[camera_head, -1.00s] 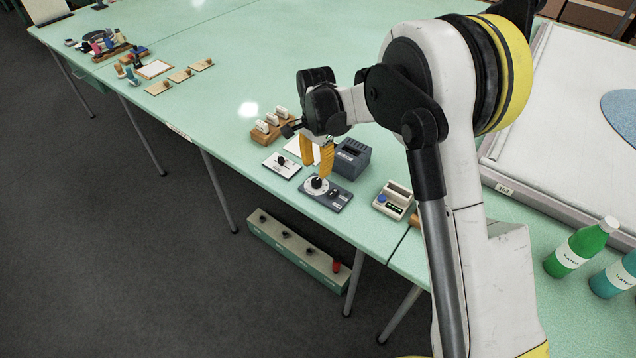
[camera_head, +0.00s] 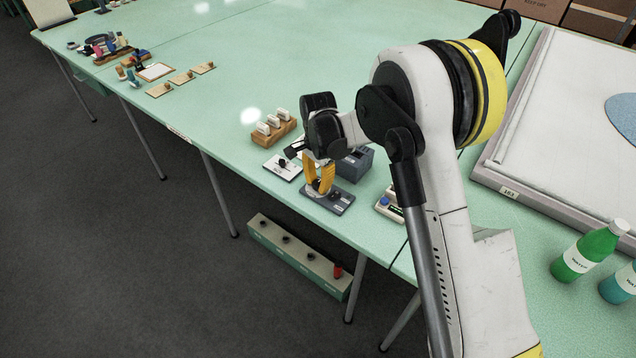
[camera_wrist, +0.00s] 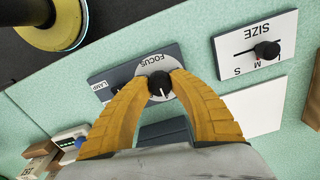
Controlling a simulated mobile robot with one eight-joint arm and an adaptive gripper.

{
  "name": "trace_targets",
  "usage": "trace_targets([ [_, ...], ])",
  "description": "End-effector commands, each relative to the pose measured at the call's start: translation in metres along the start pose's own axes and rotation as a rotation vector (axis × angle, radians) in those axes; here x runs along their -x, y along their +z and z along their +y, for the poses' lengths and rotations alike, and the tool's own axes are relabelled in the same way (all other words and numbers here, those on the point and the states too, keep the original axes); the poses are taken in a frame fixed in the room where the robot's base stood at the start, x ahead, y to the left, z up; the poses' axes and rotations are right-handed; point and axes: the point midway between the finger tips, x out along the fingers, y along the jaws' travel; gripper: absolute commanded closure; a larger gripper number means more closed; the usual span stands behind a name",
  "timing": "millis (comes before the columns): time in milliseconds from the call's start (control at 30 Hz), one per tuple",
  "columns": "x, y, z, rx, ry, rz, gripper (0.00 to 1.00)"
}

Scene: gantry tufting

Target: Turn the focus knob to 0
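The focus knob (camera_wrist: 159,84) is black and round with a light pointer line, and sits on a white dial disc (camera_wrist: 152,63). Its grey panel (camera_head: 341,203) is marked FOCUS and LAMP. In the wrist view the pointer line points toward the bottom of the picture. My gripper (camera_head: 319,190) has yellow fingers, which also show in the wrist view (camera_wrist: 159,76). The fingertips are on both sides of the knob and appear to touch it. The fingers hide part of the dial, and I cannot read its numbers.
A white SIZE panel (camera_head: 278,170) with a black knob lies left of the focus panel. A dark grey box (camera_head: 359,161) stands behind it, and a small device (camera_head: 387,204) to its right. A wooden holder (camera_head: 283,130) with white pieces stands further back. The table's front edge is close.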

Motion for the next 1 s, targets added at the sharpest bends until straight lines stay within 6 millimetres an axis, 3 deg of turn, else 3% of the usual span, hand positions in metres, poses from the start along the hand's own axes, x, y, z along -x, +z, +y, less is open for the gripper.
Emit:
trace_targets([
  [367, 0.0001, -0.0001, -0.0001, 0.105, 0.0, 0.0, 1.0],
  [1000, 0.0001, -0.0001, -0.0002, 0.677, 0.0, 0.0, 1.0],
])
